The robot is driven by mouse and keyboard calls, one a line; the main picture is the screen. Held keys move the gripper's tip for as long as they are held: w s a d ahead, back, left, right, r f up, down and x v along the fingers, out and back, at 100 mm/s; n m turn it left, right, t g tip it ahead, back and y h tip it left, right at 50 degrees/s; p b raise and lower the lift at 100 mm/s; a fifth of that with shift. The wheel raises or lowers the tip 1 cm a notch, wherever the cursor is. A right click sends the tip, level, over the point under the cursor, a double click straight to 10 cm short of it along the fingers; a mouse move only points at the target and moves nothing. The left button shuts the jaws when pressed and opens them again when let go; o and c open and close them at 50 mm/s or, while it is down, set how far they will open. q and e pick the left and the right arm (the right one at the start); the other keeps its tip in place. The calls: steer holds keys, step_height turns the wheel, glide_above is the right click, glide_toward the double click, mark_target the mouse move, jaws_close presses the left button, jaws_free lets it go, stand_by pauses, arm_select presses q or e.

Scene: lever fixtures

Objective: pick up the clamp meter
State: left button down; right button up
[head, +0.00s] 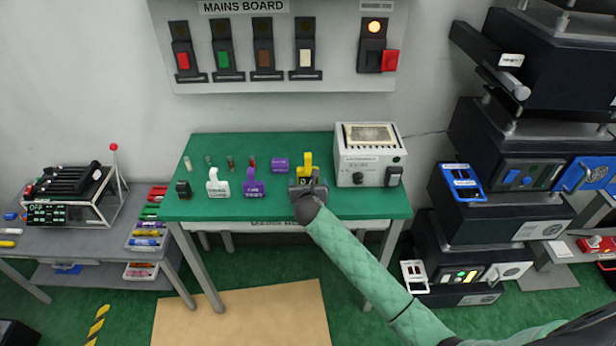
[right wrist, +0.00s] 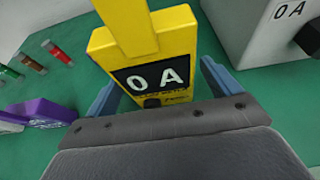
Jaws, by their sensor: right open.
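The yellow clamp meter (head: 308,160) stands on the green table, just left of the white instrument box. In the right wrist view the clamp meter (right wrist: 150,55) shows large, with a black display reading "0 A". My right gripper (head: 308,186) is at the meter's near side and hides its lower part in the head view. In the right wrist view the blue fingers of the right gripper (right wrist: 158,90) are open, one on each side of the meter's body, with gaps visible. My left gripper is not in view.
A purple tester (head: 254,187) and a white one (head: 217,186) stand to the left on the green table (head: 340,207). Several small fuses lie behind them. The white instrument box (head: 369,152) stands close on the right. The mains board (head: 280,60) hangs behind.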

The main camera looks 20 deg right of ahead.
steer(key=shift+w+d, duration=0.15)
steer(key=shift+w, duration=0.4)
steer(key=shift+w+d+f, duration=0.15)
steer(key=shift+w+f, duration=0.35)
steer(key=shift+s+r, duration=0.1)
steer(key=shift+c, duration=1.1)
steer(key=c, duration=1.1)
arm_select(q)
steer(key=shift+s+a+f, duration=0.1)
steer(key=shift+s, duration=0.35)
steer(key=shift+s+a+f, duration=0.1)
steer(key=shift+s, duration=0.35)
arm_select(e)
steer(key=shift+o, duration=0.2)
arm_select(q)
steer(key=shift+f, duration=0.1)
